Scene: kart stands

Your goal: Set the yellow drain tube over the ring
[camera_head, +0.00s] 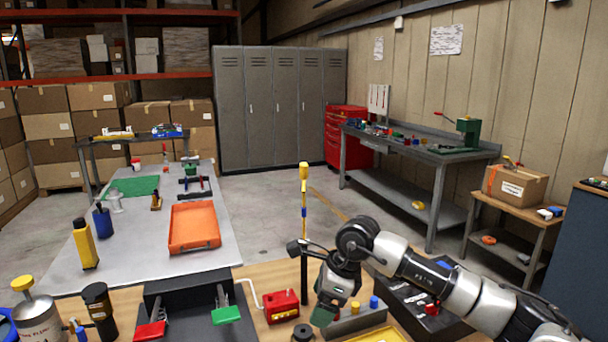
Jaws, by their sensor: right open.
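A slim upright yellow piece with a dark blue band (304,187) stands above a dark post near the middle of the view; it may be the yellow drain tube, but I cannot tell for sure. A small black round piece (302,333) lies at the front edge of the wooden bench; whether it is the ring is unclear. My right gripper (325,314) points down over the bench, right of the post and the red block, with a green part at its tip. It is open, and I see nothing held. My left gripper is not in view.
The wooden bench (262,275) carries a red block with a crank (281,306), a dark fixture with red and green handles (190,326), a grey block with pegs (358,318) and a yellow tray (385,336). A grey table (140,262) behind holds an orange tray (194,227).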

